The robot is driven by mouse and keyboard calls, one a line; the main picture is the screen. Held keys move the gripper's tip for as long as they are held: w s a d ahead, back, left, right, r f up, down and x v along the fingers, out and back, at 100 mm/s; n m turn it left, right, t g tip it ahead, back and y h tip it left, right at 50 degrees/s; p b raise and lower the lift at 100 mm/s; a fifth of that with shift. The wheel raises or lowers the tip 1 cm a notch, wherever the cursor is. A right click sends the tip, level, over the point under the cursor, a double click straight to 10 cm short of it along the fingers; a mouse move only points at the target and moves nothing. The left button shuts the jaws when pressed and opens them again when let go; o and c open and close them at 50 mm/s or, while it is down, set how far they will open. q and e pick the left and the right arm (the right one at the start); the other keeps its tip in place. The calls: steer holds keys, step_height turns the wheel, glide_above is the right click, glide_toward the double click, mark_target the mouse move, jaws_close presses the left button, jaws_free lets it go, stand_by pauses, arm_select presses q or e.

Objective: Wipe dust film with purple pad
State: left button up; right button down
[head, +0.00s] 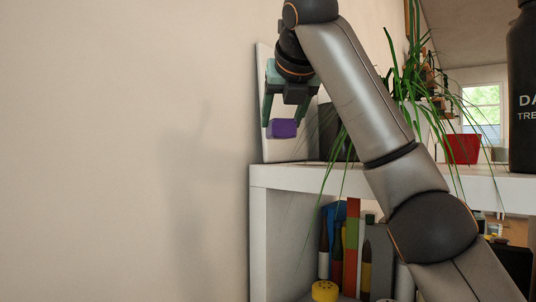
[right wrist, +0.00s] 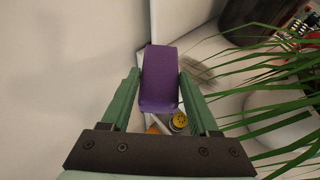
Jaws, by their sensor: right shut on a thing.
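The purple pad (head: 283,128) is a small block held between the green fingers of my right gripper (head: 284,124). In the right wrist view, the pad (right wrist: 160,78) sits between the fingertips of the right gripper (right wrist: 160,85), which is shut on it. The gripper points down above the left end of the white shelf top (head: 300,177), in front of a pale upright panel (head: 265,110). I cannot tell whether the pad touches a surface. My left gripper is not in view.
A plant with long green leaves (head: 402,80) spreads to the right of the gripper. A red pot (head: 462,149) and a large dark bottle (head: 522,90) stand further right. Books, bottles and a yellow-lidded container (head: 325,291) fill the compartment below. A bare wall (head: 120,150) lies left.

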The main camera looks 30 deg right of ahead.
steer(key=shift+s+d+r, duration=0.1)
steer(key=shift+d+r, duration=0.15)
steer(key=shift+r, duration=0.3)
steer(key=shift+d+f, duration=0.3)
steer(key=shift+d, duration=0.05)
steer(key=w+d+f, duration=0.1)
steer(key=d, duration=0.1)
steer(key=w+d+f, duration=0.1)
steer(key=d+f, duration=0.1)
steer(key=w+d+f, duration=0.1)
steer(key=d, duration=0.2)
steer(key=shift+f, duration=0.25)
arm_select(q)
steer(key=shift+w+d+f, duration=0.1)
arm_select(e)
steer(key=shift+w+d+f, duration=0.25)
steer(key=shift+w+d, duration=0.05)
steer(key=shift+d, duration=0.4)
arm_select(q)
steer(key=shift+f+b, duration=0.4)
arm_select(e)
steer(key=shift+f, duration=0.65)
steer(key=shift+a, duration=0.15)
